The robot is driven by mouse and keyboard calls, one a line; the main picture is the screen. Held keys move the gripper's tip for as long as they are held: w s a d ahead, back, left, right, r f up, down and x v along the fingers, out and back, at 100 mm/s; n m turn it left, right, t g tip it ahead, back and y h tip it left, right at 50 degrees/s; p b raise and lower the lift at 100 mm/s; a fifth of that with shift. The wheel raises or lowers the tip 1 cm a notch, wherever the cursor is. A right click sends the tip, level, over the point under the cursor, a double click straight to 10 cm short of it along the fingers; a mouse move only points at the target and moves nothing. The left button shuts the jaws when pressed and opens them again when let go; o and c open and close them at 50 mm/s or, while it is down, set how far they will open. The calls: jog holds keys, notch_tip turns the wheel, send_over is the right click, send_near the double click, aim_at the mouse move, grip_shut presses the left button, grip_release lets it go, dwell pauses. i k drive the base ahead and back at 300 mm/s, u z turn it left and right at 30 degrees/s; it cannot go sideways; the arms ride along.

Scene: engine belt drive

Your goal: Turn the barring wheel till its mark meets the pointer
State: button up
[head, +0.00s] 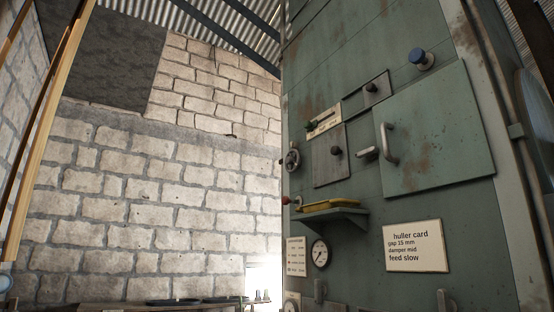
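No wheel that I can surely name the barring wheel shows in the head view. A small grey handwheel (292,160) sits at the left edge of a green machine front (340,60). I cannot make out a mark on it or a pointer beside it. My gripper is not in view.
The machine front carries a hatch with a handle (389,144), a blue knob (421,59), a scale plate (323,122), a shelf with a yellow thing (331,204), a gauge (319,253) and a huller card (416,247). A stone wall (150,210) stands left. A bluish curved thing (538,140) is cut off at right.

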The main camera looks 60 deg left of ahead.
aim_at(291, 160)
jog(key=k, duration=0.1)
jog(key=u, duration=2.95)
jog(key=k, duration=0.85)
jog(key=z, duration=1)
jog(key=i, duration=0.95)
